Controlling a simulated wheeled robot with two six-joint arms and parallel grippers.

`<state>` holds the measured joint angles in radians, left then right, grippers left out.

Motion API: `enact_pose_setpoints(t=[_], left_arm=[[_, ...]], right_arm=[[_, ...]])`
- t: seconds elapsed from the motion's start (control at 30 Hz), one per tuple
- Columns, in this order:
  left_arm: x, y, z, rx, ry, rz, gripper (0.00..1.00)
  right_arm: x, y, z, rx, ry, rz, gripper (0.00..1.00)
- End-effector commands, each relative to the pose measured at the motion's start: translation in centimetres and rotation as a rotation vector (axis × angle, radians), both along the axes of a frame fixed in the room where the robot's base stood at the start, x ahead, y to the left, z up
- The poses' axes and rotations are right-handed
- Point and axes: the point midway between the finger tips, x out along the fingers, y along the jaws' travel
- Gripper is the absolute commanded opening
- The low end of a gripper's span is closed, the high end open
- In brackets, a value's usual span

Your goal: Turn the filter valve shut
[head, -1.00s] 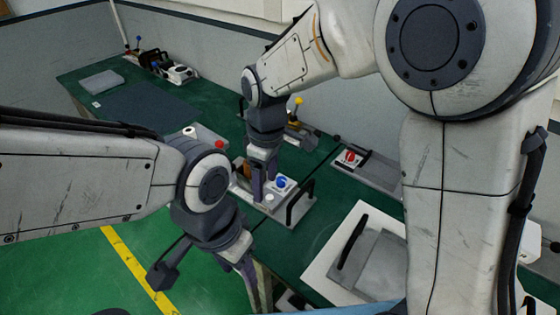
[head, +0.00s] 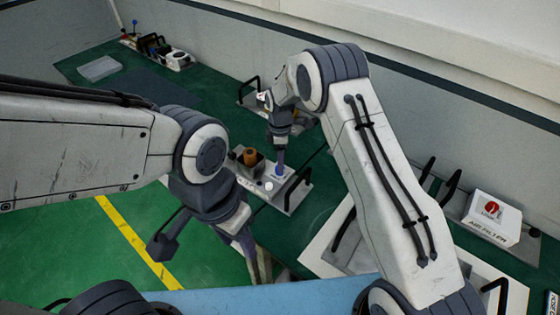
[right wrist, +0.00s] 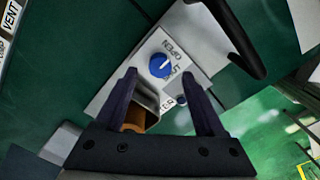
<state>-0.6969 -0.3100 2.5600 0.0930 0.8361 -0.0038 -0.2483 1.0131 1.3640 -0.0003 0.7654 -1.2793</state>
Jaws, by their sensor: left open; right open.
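The filter valve is a blue round knob (right wrist: 160,65) on a light plate with OPEN and SHUT lettering in the right wrist view; part of another label reads "TER". A thin white mark shows on the knob, but its exact direction is hard to tell. My right gripper (right wrist: 160,84) is open, its two dark fingers apart and pointing toward the knob, with nothing between them. In the head view my right gripper (head: 280,170) stands upright over the grey valve plate (head: 296,192) and mostly hides the knob. My left gripper (head: 258,268) is open and empty at the bench's front edge.
An amber part (head: 250,157) in a holder stands left of the right gripper. A black handle (head: 299,183) rises at the plate's right end, with a white button (head: 268,185) nearby. A white box (head: 491,218) with a red knob is at the right.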

Motion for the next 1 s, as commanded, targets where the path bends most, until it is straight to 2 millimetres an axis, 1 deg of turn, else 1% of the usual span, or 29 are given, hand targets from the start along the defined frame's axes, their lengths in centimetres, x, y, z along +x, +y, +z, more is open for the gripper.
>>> enact_pose_setpoints(t=[0.03, 0.13, 0.23, 0.37, 0.57, 0.6, 0.63, 0.67, 0.7, 0.77, 0.8, 1.0], left_arm=[[0.0, 0.0, 0.7, 0.0, 0.0, -0.001, 0.5], [0.0, 0.0, 1.1, 0.0, 0.0, -0.002, 0.5], [0.0, 0.0, 1.4, 0.0, 0.0, -0.002, 0.5], [0.0, 0.0, 1.4, 0.0, 0.0, -0.002, 0.5], [0.0, 0.0, 1.4, 0.0, 0.0, -0.002, 0.5], [0.0, 0.0, 1.4, 0.0, 0.0, -0.002, 0.5], [0.0, 0.0, 1.4, 0.0, 0.0, -0.002, 0.5], [0.0, 0.0, 1.4, 0.0, 0.0, -0.002, 0.5], [0.0, 0.0, 1.4, 0.0, 0.0, -0.002, 0.5], [0.0, 0.0, 1.4, 0.0, 0.0, -0.002, 0.5], [0.0, 0.0, 1.4, 0.0, 0.0, -0.002, 0.5], [0.0, 0.0, 1.2, 0.0, 0.0, -0.002, 0.5]], right_arm=[[-0.1, 0.0, -0.6, -0.001, 0.003, 0.0, 0.71], [-0.1, 0.0, -1.9, -0.001, 0.002, 0.0, 0.71], [-0.1, 0.0, -2.8, 0.0, 0.001, 0.0, 0.71], [0.0, 0.0, -3.3, 0.001, -0.001, 0.0, 0.71], [0.0, 0.0, -3.4, 0.001, -0.002, -0.001, 0.71], [0.0, 0.0, -3.4, 0.001, -0.002, -0.001, 0.64], [0.0, 0.0, -3.4, 0.001, -0.001, -0.001, 0.52], [0.0, 0.0, -3.4, 0.001, -0.001, -0.001, 0.41], [0.0, 0.0, -3.4, 0.001, -0.001, -0.001, 0.26], [0.0, 0.0, -3.4, 0.001, -0.001, -0.001, 0.03], [0.0, 0.0, -3.4, 0.001, -0.001, -0.001, 0.0], [0.0, 0.0, -3.4, 0.001, -0.001, -0.01, 0.0]])
